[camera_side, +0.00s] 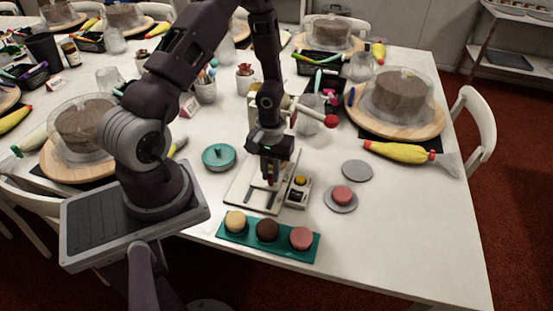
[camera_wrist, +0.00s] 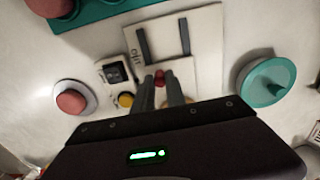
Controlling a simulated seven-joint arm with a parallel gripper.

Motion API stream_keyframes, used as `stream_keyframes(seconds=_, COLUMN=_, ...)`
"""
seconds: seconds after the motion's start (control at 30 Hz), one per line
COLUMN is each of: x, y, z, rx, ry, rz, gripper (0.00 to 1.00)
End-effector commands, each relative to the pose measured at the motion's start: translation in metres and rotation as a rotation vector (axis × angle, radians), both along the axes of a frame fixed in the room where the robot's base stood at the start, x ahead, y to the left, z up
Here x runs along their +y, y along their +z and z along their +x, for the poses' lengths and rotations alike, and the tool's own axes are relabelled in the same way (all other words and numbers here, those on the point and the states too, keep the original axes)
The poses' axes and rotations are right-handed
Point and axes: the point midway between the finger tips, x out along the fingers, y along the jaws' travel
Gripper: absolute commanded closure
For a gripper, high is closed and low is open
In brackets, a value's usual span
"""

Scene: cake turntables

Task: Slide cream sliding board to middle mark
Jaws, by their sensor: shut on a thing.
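The cream sliding board (camera_wrist: 187,75) lies on a pale base (camera_side: 236,199) with two dark rails (camera_wrist: 184,36). It covers the rear part of the rails, and their front parts are bare. My gripper (camera_side: 270,182) points down over the board. In the wrist view its fingers (camera_wrist: 160,88) are shut on a small red knob (camera_wrist: 160,76) at the board. Small dark marks (camera_wrist: 136,59) show on the base beside a rail, too small to read. I cannot tell which one is the middle mark. My fingers hide part of the board.
A switch box (camera_side: 298,190) with a yellow button stands right beside the base. A lever with a red end (camera_side: 331,121) sticks out behind. A green tray (camera_side: 268,246) of round cakes lies in front, a teal lidded dish (camera_side: 219,157) left. Grey discs (camera_side: 357,170) lie right.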

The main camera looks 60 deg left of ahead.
Motion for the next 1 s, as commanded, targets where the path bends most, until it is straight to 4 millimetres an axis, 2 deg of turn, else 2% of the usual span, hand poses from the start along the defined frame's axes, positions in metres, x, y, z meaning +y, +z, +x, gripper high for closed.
stream_keyframes(seconds=0.6, x=0.033, y=0.0, z=0.035, rx=-0.004, ry=0.001, rz=-0.003, gripper=1.0)
stream_keyframes(seconds=1.0, x=0.038, y=0.001, z=0.04, rx=-0.006, ry=0.0, rz=-0.001, gripper=1.0)
